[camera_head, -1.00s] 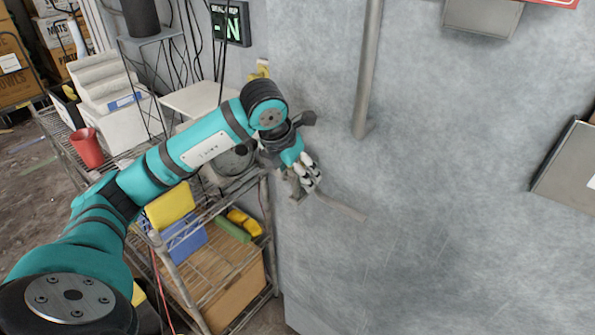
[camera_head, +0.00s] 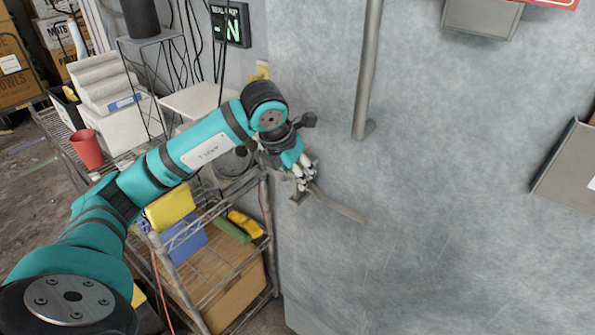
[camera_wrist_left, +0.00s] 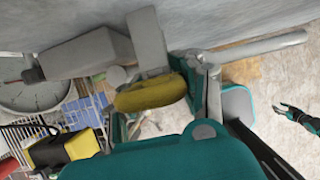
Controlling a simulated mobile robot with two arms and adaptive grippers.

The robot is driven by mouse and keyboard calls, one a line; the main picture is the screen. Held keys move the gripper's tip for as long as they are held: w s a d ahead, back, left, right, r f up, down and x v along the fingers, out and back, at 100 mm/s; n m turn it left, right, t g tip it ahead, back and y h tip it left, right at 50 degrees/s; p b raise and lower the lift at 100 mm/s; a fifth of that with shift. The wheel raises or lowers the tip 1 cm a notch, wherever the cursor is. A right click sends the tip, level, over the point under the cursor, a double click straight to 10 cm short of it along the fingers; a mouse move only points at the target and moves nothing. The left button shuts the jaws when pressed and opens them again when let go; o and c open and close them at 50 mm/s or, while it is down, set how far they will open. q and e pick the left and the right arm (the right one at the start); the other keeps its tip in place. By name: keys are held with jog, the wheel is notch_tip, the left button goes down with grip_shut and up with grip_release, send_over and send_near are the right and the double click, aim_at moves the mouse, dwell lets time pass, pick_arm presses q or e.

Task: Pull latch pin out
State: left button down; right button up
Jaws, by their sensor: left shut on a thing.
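My left gripper (camera_head: 303,178) is at the latch on the grey freezer door (camera_head: 450,170), its fingers shut on a small part there. The fingers cover that part, so I cannot make out the latch pin in the head view. A grey lever bar (camera_head: 340,204) slopes down to the right from beside the fingers. In the left wrist view, the grey lever bar (camera_wrist_left: 262,46) runs to the right, and a grey metal block (camera_wrist_left: 88,55) is at the left. A yellow rounded piece (camera_wrist_left: 150,93) is in front of the teal gripper body. My right gripper (camera_wrist_left: 287,112) is small at the right edge, away from the latch.
A wire shelf rack (camera_head: 215,290) stands close below and left of the latch. It holds a red cup (camera_head: 87,148) and a yellow box (camera_head: 170,206). A vertical grey door handle (camera_head: 367,70) is above right of the latch. The lower door face is clear.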

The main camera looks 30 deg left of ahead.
pick_arm(q)
jog(key=shift+b, duration=0.3)
dwell(0.4)
jog(key=shift+w+a+r, duration=0.1)
jog(key=shift+a+r, duration=0.1)
jog(key=shift+r, duration=0.25)
dwell(0.5)
jog(key=shift+r, duration=0.85)
dwell(1.3)
jog(key=shift+d+r, duration=0.25)
jog(key=shift+r, duration=0.15)
dwell(0.8)
jog(key=shift+a+r+p, duration=0.1)
jog(key=shift+r+p, duration=0.4)
jog(key=shift+r, duration=0.75)
dwell(1.8)
